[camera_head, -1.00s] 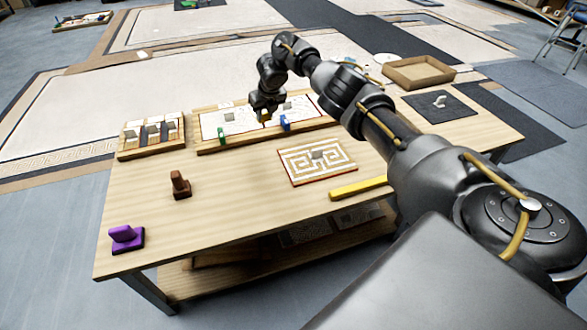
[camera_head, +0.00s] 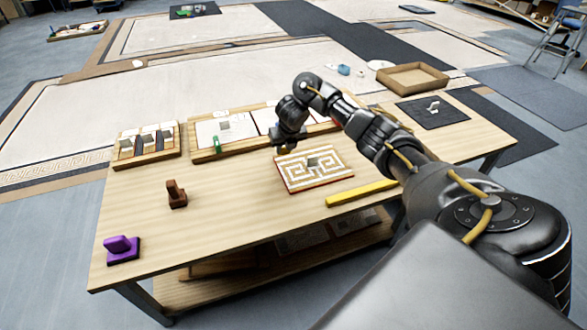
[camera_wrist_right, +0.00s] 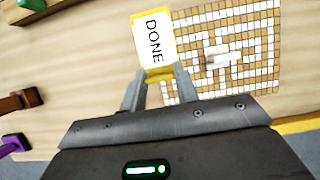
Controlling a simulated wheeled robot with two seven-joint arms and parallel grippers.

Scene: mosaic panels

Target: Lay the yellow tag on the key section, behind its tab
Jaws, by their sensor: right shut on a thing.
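My right gripper (camera_head: 284,150) is shut on the yellow tag. In the right wrist view the fingertips (camera_wrist_right: 160,82) pinch the tag (camera_wrist_right: 153,38) at its yellow lower edge; its white face reads DONE. The key section (camera_head: 315,176), a square panel with a white and tan key pattern, lies flat on the table. My gripper is over its far left edge. A pale upright tab (camera_wrist_right: 220,57) stands near the panel's middle, apart from the tag. I cannot tell the tag's height above the panel. My left gripper is not in view.
A wooden tray with pale panels (camera_head: 206,155) lies behind the gripper, with a green piece (camera_head: 217,146). A yellow bar (camera_head: 358,192) lies in front of the key section. Brown (camera_head: 177,196) and purple (camera_head: 121,248) handled blocks stand left. The table between is clear.

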